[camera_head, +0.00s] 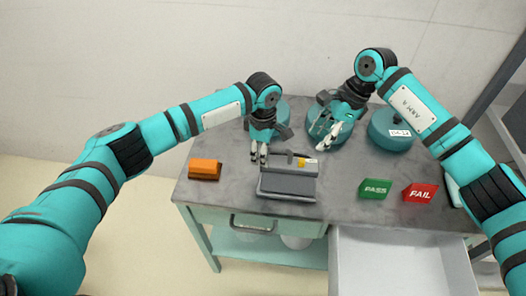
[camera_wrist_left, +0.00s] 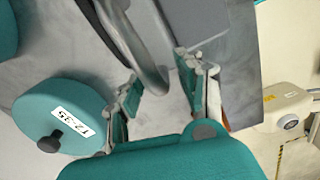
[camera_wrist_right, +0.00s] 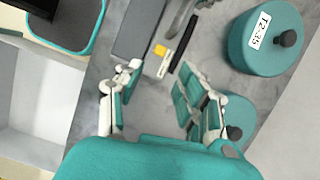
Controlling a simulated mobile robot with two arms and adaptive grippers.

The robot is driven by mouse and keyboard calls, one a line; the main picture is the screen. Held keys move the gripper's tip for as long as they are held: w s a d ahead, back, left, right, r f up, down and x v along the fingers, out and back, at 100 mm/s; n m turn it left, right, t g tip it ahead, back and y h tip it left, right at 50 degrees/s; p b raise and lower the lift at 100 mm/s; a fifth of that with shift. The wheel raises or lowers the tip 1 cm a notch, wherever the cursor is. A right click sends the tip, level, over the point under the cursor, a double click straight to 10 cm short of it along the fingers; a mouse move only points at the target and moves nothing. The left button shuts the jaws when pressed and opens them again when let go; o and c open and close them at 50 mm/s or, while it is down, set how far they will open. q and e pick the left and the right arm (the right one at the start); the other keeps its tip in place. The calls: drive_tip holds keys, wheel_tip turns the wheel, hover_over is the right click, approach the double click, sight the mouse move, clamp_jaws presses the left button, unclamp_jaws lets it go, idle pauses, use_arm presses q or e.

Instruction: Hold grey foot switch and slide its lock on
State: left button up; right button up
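The grey foot switch (camera_head: 288,187) lies on the cart top, with a small yellow label on its rear right part. The label side also shows in the right wrist view (camera_wrist_right: 138,32). My left gripper (camera_head: 259,155) is low at its rear left corner; the left wrist view shows its fingers (camera_wrist_left: 163,88) apart with the foot switch (camera_wrist_left: 215,22) and a curved grey bar (camera_wrist_left: 143,52) just ahead. My right gripper (camera_head: 327,132) is open and empty, above and behind the switch's right side. I cannot make out the lock's position.
An orange block (camera_head: 205,169) lies left of the switch. Green PASS (camera_head: 375,188) and red FAIL (camera_head: 420,193) blocks lie right. Teal round canisters (camera_head: 391,131) stand along the back. A drawer (camera_head: 390,262) is open at the front right.

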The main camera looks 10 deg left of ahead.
use_arm(q)
clamp_jaws()
